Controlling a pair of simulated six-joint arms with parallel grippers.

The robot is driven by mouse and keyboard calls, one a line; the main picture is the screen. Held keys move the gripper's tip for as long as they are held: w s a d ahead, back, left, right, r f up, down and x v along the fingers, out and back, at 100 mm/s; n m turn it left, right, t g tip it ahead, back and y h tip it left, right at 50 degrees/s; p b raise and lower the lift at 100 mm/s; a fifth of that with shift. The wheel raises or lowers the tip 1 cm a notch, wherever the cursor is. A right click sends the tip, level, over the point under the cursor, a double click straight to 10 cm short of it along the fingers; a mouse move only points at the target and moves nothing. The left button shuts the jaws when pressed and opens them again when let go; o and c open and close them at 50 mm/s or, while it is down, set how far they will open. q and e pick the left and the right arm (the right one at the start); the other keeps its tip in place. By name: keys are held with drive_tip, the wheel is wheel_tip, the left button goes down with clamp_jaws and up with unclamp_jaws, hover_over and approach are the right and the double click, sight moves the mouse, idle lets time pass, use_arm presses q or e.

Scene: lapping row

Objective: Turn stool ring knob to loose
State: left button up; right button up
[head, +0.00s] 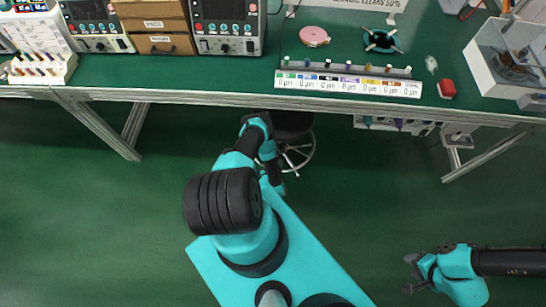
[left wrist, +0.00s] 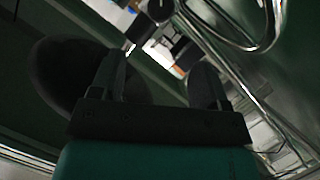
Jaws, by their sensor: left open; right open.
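The stool stands at the bench's front edge in the head view, its dark seat (head: 292,125) partly behind my left arm. Its chrome ring (head: 299,160) shows below the seat. In the left wrist view a curved chrome tube (left wrist: 268,38), likely this ring, runs across the upper right. A small dark round part (left wrist: 160,9) at the top may be the knob; I cannot be sure. My left gripper (left wrist: 157,75) is open, with nothing visible between its fingers, and apart from that part. My right gripper (head: 411,273) is open and empty over the floor at lower right.
The green bench (head: 200,75) crosses the top of the head view, with a metal leg (head: 100,128) at left. The floor (head: 370,190) right of the stool is clear.

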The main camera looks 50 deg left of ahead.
sight(281, 148)
use_arm(q)
drive_tip(key=shift+v, duration=1.2)
drive_tip(key=n, duration=1)
drive_tip(key=w+d+n+g, duration=0.1)
drive_tip(key=n, duration=1)
drive_tip(key=d+r+n+y, duration=0.1)
drive_tip(key=n, duration=1)
drive_tip(key=shift+w+d+g, duration=0.15)
drive_tip(key=shift+w+g, duration=0.2)
drive_tip(key=shift+g, duration=0.05)
drive_tip(key=x, duration=1.7)
drive_tip(key=shift+a, duration=0.25)
